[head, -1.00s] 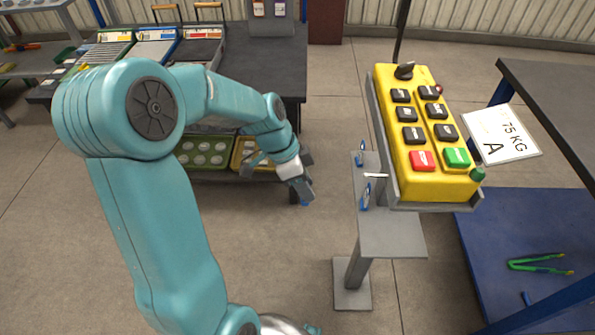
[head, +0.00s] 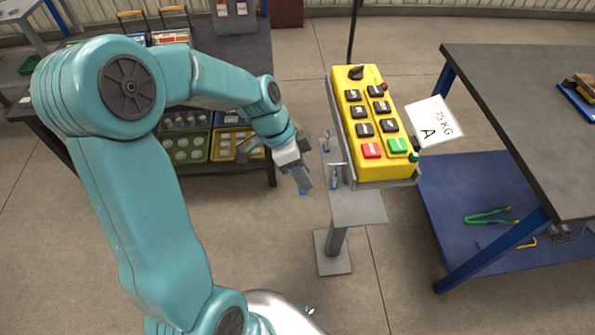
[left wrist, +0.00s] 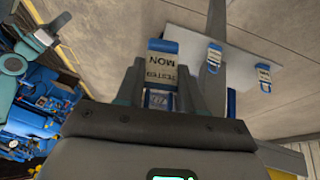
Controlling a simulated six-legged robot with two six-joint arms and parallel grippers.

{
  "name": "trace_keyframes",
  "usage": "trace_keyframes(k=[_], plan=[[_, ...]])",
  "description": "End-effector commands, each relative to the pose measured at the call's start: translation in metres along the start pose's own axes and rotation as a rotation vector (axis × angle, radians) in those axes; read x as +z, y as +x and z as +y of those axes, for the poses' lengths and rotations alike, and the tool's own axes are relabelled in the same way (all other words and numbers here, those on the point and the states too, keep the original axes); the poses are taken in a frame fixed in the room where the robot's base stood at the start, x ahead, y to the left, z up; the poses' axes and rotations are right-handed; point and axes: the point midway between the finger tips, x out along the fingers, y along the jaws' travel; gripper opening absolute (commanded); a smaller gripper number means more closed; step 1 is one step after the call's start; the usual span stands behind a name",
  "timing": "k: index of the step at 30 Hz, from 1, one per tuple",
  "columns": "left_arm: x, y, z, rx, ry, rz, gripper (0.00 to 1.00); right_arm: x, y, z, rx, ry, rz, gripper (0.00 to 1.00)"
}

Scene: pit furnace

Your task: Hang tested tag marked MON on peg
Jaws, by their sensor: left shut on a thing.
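My left gripper (head: 304,182) is shut on a tag with a blue edge (head: 303,192). The gripper is in the air, just left of a grey stand (head: 358,207). Two small blue-edged tags (head: 327,139) (head: 335,178) hang at the stand's left side. They also show in the left wrist view (left wrist: 214,57) (left wrist: 264,78). A short pale peg (head: 339,164) sticks out between them. The held tag is apart from the stand. My right gripper is not in view.
A yellow push-button box (head: 371,115) sits on the stand, with a 75 KG A card (head: 434,122) beside it. A dark-topped bench (head: 510,90) is at the right, with a blue lower shelf (head: 445,210). A bench with trays is behind my arm. Floor in front is clear.

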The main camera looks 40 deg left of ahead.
Motion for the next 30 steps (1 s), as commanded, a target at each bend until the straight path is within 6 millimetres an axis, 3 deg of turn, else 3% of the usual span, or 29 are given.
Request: trace_keyframes(k=[30], plan=[[-0.059,0.029,0.003,0.000,0.000,-0.001,0.09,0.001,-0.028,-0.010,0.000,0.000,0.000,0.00]])
